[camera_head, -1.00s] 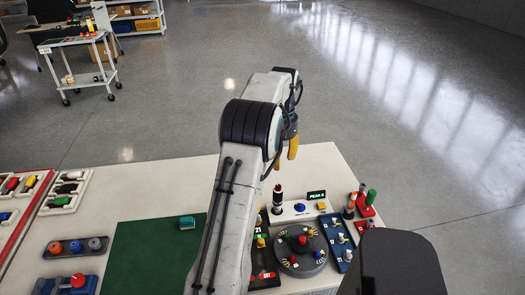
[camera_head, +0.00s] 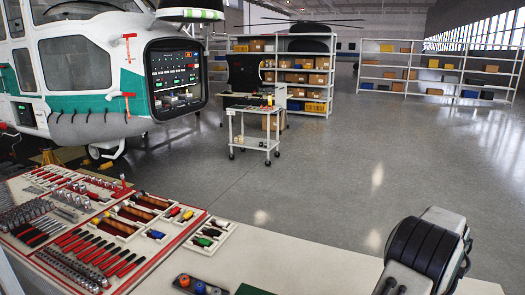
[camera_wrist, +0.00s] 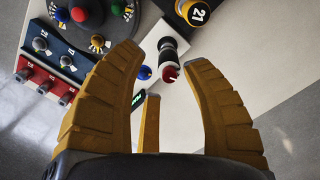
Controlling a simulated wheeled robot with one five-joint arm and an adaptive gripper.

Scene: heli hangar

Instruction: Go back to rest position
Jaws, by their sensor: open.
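My gripper (camera_wrist: 165,58) is open and empty in the wrist view, its yellow ribbed fingers spread above the white bench top. A black and white post with a red tip (camera_wrist: 168,60) stands between and beyond the fingers, and I see no contact with it. In the head view only my grey arm with its dark joint shows at the lower right; the gripper is hidden there.
In the wrist view a round dial with coloured knobs (camera_wrist: 97,40), a blue switch panel (camera_wrist: 50,45) and a yellow cylinder marked 21 (camera_wrist: 192,12) lie nearby. The head view shows a red tool tray (camera_head: 100,235), a helicopter (camera_head: 75,65), a cart (camera_head: 255,142) and clear floor.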

